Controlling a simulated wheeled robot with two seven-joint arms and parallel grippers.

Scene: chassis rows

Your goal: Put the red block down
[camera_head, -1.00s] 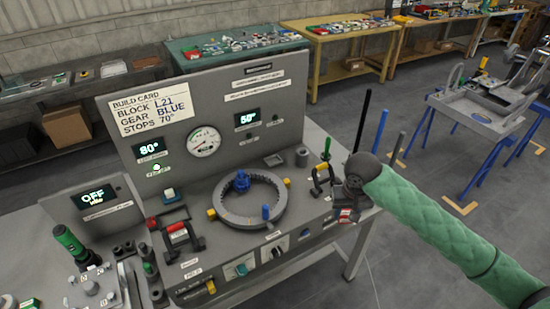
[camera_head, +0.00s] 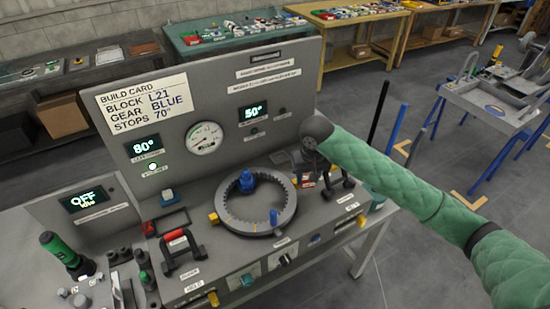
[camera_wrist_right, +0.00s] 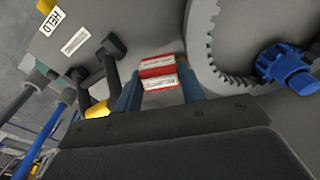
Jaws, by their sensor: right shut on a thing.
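My right gripper (camera_head: 308,184) is shut on the red block, which has white labels. The block (camera_wrist_right: 158,72) shows between the two bluish fingers in the right wrist view. In the head view the gripper and block are just right of the toothed ring (camera_head: 226,215), above the console, and my wrist hides part of them. I cannot tell whether the block touches the console. My left gripper is not in view.
A blue gear (camera_head: 247,181) sits inside the ring and also shows in the right wrist view (camera_wrist_right: 287,67). A black handle (camera_wrist_right: 111,68) stands close beside the fingers. The upright panel (camera_head: 290,100) rises behind.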

